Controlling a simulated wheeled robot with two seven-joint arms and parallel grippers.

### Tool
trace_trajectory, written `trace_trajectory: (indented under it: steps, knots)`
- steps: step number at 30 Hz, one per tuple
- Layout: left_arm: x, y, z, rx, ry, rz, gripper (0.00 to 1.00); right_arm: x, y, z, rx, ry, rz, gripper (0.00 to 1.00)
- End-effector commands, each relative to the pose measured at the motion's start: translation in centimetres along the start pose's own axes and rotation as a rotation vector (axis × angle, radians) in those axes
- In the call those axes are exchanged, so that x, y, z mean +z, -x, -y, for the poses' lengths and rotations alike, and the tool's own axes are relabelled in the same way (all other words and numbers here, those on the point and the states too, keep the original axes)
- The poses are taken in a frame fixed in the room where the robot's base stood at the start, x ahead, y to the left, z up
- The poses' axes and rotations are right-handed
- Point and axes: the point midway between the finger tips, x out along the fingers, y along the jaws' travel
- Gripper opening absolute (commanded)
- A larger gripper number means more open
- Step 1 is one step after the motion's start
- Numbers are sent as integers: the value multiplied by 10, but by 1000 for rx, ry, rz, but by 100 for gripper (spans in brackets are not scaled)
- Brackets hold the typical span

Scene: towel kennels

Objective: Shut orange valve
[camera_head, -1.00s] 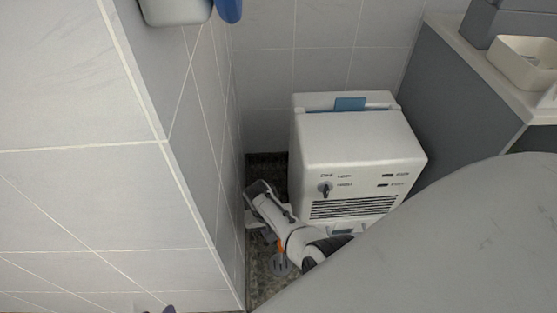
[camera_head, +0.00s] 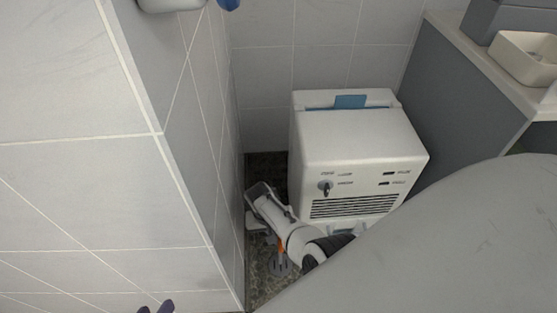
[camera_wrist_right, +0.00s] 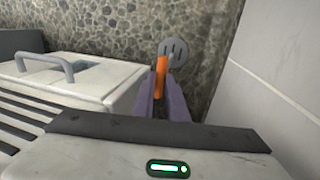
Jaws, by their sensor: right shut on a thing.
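The orange valve (camera_wrist_right: 161,75) shows as a narrow orange handle beside a grey stem in the right wrist view. My right gripper (camera_wrist_right: 164,88) has its purple fingers around the handle and is shut on it. In the head view a small orange part of it (camera_head: 281,243) shows low beside my right arm. My right wrist there reaches down into the gap between the tiled wall and the white machine, and hides the fingers. Only the purple fingertips of my left gripper (camera_head: 155,308) show at the bottom left edge; their opening is unclear.
A white machine (camera_head: 358,150) with a knob and vents stands right of the narrow gap. A tiled wall (camera_head: 190,170) bounds it on the left. A grey counter (camera_head: 455,100) stands at the right.

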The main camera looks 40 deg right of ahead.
Motion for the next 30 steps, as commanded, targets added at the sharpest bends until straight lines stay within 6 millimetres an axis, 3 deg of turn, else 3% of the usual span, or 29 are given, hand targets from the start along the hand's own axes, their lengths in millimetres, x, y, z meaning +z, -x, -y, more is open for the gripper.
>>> trace_trajectory:
  steps: [11, 30]
  knots:
    - [-3, 0, -3, 12, 6, -18, 31, -1, -1, 0, 1, -217, 45, 0]
    - [-12, 4, -9, 32, 11, -56, 31, -3, -1, -3, 1, -814, 166, 0]
